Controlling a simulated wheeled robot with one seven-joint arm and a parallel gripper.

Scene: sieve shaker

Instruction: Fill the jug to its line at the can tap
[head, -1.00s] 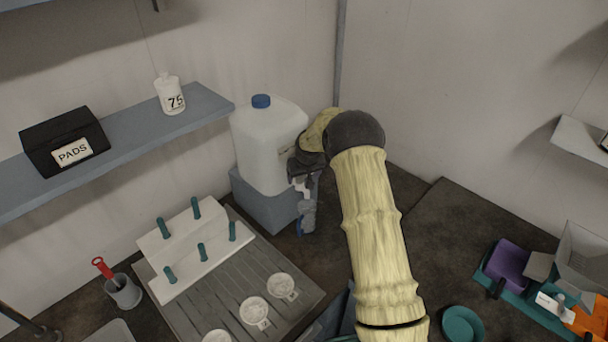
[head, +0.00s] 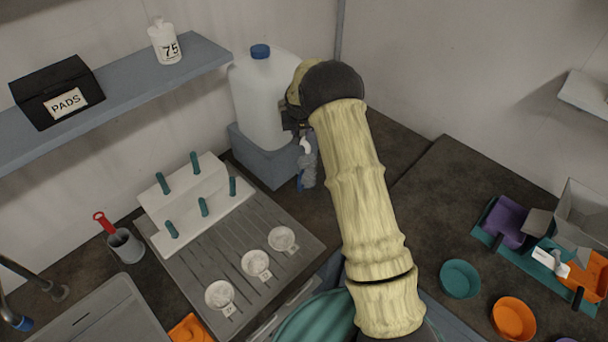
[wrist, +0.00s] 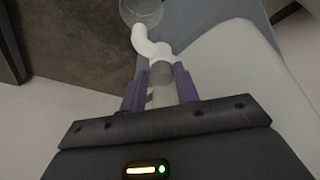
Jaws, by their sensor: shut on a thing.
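The can (head: 262,95) is a large whitish container with a blue cap, standing on a blue-grey block in the back corner. Its white tap (head: 306,146) points down at the can's right side. The tap's curved spout (wrist: 150,46) also shows in the wrist view. My gripper (wrist: 158,82) has its purple fingers shut on the tap's body, just behind the spout. The clear jug (head: 308,172) stands below the spout beside the block; its rim area (wrist: 141,10) shows at the top of the wrist view. Its line and water level cannot be made out.
A shelf (head: 110,95) with a PADS box (head: 57,90) and a bottle marked 75 (head: 165,42) runs along the left wall. A peg rack (head: 190,205) and several white dishes sit on the drainer. Bowls and trays (head: 505,222) lie at right.

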